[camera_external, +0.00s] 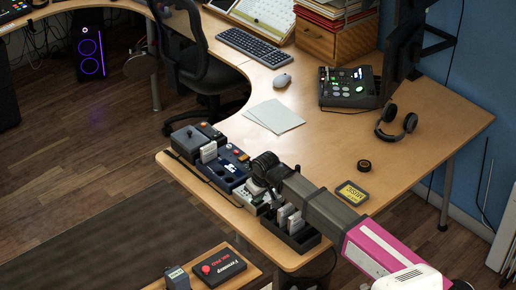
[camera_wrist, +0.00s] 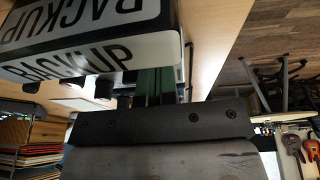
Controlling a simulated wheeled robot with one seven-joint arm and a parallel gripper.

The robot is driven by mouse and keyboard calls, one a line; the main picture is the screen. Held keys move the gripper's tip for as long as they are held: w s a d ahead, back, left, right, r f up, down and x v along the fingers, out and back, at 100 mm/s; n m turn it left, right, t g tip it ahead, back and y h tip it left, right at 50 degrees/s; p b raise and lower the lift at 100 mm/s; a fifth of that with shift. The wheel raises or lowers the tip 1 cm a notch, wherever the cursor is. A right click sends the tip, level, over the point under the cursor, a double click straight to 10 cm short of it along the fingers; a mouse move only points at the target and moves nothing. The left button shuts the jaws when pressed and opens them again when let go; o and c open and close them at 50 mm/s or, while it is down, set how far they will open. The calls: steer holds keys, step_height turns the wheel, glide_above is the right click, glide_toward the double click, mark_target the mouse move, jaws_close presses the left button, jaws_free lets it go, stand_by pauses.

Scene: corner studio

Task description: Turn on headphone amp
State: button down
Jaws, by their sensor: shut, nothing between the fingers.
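I cannot tell for sure which unit is the headphone amp. A row of small devices stands along the desk's near left edge in the external view: a dark grey box (camera_external: 187,142), a blue unit (camera_external: 222,174) and a pale green-white unit (camera_external: 250,197). My gripper (camera_external: 262,166) is shut and empty, low at the right end of this row. It hides part of what lies behind it, and contact cannot be told. In the wrist view, a white-and-black block marked BACKUP (camera_wrist: 85,50) fills the upper left, close by.
A black tray with pale upright blocks (camera_external: 297,225) stands beside my arm. Headphones (camera_external: 397,123), a mixer with lit green buttons (camera_external: 347,88), a black puck (camera_external: 364,165) and a yellow-labelled pad (camera_external: 352,194) lie on the desk (camera_external: 430,160). Paper sheets (camera_external: 274,116) lie behind the row.

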steer(key=shift+r, duration=0.1)
steer(key=d+r, duration=0.3)
steer(key=r, duration=1)
steer(key=shift+s+d, duration=0.2)
steer(key=shift+d, duration=0.15)
steer(key=shift+r, duration=0.1)
steer(key=d+f+m+g+h, duration=0.15)
steer(key=d+f, duration=0.45)
steer(key=d, duration=0.8)
steer(key=d+f+m+h, duration=0.1)
steer(key=d+f+m, duration=0.2)
steer(key=d+f, duration=0.75)
steer(key=d+f+m+g+h, duration=0.1)
steer(key=d+f+m+h, duration=0.15)
steer(key=d, duration=1.45)
steer(key=s+d+f+m+y, duration=0.1)
steer(key=d+f, duration=0.5)
steer(key=f, duration=0.3)
steer(key=s+d+f+m+y, duration=0.1)
steer(key=s+d+f+y, duration=0.1)
steer(key=d+f, duration=0.4)
step_height(320, 180, down, 4)
steer(key=shift+s+d, duration=0.3)
steer(key=shift+d, duration=0.1)
